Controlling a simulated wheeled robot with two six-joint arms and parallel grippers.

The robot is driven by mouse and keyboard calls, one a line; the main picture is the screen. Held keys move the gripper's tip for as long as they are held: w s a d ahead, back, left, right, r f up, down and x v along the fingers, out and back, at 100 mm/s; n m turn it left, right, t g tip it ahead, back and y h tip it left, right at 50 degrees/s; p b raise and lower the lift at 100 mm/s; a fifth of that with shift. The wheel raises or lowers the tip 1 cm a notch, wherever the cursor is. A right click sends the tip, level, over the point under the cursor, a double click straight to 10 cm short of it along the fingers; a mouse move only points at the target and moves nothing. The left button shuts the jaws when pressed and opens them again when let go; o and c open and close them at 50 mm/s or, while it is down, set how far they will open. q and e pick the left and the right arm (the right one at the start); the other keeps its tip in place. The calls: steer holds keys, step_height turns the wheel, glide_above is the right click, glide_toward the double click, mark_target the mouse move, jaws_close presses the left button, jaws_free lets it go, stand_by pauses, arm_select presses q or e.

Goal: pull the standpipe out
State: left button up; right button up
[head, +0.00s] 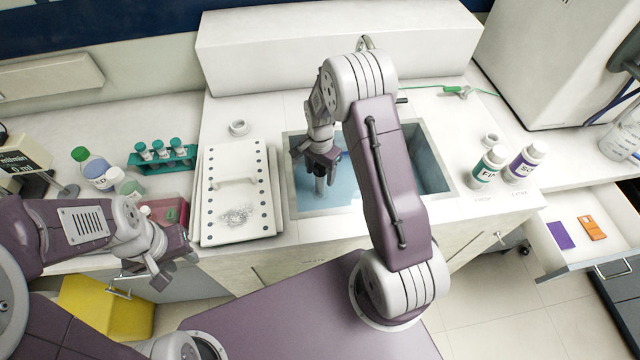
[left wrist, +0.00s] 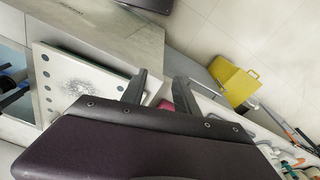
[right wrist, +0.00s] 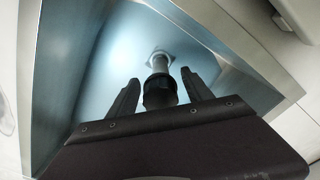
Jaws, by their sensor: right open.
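The sink (head: 437,170) is set in the white counter, with a pale blue floor. The standpipe (head: 320,184) stands upright in it; in the right wrist view it is a grey pipe with a dark, wider top (right wrist: 160,92) and a light fitting at its base. My right gripper (head: 322,160) is over the sink, pointing down, open, its fingers on either side of the standpipe's dark top. I cannot tell whether they touch it. My left gripper (head: 165,279) hangs in front of the counter at the left, its fingers (left wrist: 162,82) apart with nothing between them.
Two labelled bottles (head: 490,163) stand right of the sink. A drawer (head: 578,245) is open at the right. A yellow bin (head: 105,308) stands below the counter.

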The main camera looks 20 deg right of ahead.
steer(key=shift+c, duration=0.3)
jaws_close()
steer(key=shift+r, duration=0.1)
steer(key=shift+r+p, duration=0.65)
steer(key=shift+p, duration=0.05)
steer(key=shift+r+p, duration=4.65)
steer(key=shift+r, duration=0.8)
